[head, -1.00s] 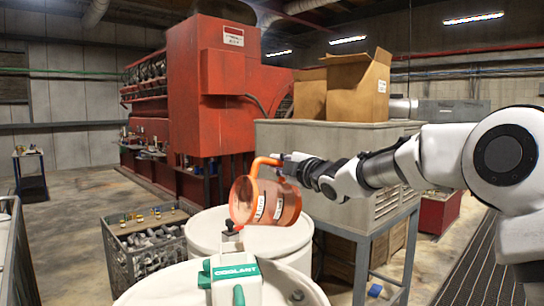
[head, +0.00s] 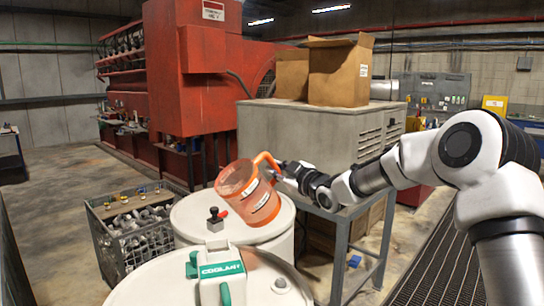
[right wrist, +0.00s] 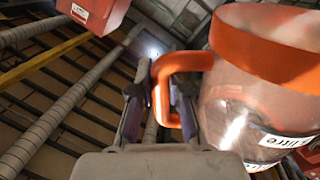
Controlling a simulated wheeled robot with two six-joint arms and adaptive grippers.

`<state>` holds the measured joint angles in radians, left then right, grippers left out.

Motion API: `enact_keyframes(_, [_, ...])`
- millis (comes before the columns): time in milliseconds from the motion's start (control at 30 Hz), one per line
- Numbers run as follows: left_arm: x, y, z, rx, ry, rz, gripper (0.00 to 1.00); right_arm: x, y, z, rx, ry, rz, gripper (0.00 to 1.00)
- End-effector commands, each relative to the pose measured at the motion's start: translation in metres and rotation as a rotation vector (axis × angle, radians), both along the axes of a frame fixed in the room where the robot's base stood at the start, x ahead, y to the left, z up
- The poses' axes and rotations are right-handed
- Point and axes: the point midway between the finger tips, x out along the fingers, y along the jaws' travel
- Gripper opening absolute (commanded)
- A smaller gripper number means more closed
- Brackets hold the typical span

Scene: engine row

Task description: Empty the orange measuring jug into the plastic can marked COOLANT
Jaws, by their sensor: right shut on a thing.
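The orange measuring jug (head: 250,194) is clear-walled with an orange rim and handle. It is held in the air, tilted, its mouth toward the upper left. My right gripper (head: 279,172) is shut on its handle. The right wrist view shows the handle (right wrist: 163,85) between the fingers and the jug body (right wrist: 255,100) to the right. I cannot tell whether liquid is inside. The white plastic can (head: 226,292) has a green COOLANT label and green parts. It stands on a white drum in front of the jug, below it in the picture. My left gripper is not in view.
The near drum (head: 160,284) carries the can. A second drum (head: 190,215) stands behind, with a small red-levered fitting (head: 216,219) on top. A wire crate of parts (head: 130,235) is left. A grey cabinet (head: 300,140) with cardboard boxes (head: 340,75) stands behind the arm.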

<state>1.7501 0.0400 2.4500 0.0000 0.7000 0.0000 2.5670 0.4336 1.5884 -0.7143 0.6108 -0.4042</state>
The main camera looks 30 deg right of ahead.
Motion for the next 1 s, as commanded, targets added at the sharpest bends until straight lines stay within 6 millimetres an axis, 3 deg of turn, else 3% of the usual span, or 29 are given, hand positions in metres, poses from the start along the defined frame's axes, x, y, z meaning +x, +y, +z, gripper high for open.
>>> enact_keyframes(167, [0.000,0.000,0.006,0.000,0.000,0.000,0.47,0.000,-0.003,-0.017,0.165,0.031,-0.001,0.00])
enact_keyframes(500, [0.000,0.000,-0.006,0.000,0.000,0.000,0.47,0.000,0.002,-0.051,0.406,0.070,-0.001,0.00])
enact_keyframes(1000, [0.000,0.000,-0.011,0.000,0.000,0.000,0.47,0.002,-0.013,-0.087,0.612,0.106,-0.001,0.00])
